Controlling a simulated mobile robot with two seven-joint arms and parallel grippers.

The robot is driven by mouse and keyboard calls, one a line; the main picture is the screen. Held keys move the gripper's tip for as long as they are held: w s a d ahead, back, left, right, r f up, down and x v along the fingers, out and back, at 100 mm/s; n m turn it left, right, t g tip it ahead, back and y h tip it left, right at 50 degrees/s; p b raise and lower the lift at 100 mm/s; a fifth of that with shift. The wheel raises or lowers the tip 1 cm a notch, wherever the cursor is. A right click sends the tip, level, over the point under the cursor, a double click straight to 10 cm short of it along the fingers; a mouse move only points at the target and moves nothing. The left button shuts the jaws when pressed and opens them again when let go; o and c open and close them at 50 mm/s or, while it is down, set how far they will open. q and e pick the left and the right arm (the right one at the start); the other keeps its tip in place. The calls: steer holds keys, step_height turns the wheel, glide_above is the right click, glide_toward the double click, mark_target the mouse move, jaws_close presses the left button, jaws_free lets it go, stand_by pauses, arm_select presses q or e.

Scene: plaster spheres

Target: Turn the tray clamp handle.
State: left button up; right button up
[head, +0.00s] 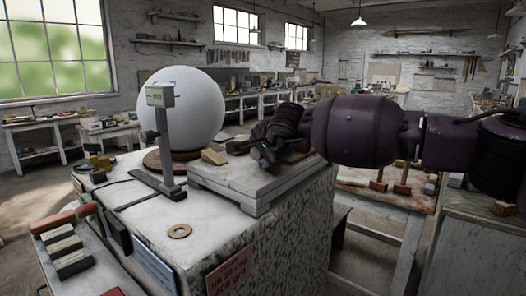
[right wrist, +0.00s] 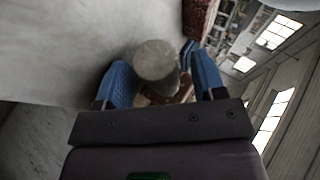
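My right gripper (head: 262,148) is over the grey slab-like tray (head: 230,187) on the plaster-spattered block; my purple arm comes in from the right. In the right wrist view its two blue fingers (right wrist: 162,70) are apart, one on each side of a pale grey rounded cylinder (right wrist: 156,60), which may be the clamp handle. A gap shows beside the right finger; contact at the left finger is unclear. In the head view my gripper hides this part, and I cannot pick out the clamp handle there. My left gripper is not in view.
A large white sphere (head: 182,106) rests on a round brown base behind the tray. A grey upright gauge stand (head: 160,135) is in front of it. A wooden wedge (head: 213,156) lies by the gripper.

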steer(key=v, duration=1)
steer(key=shift+s+r, duration=0.2)
steer(key=shift+s, duration=0.1)
steer(key=shift+d, duration=0.1)
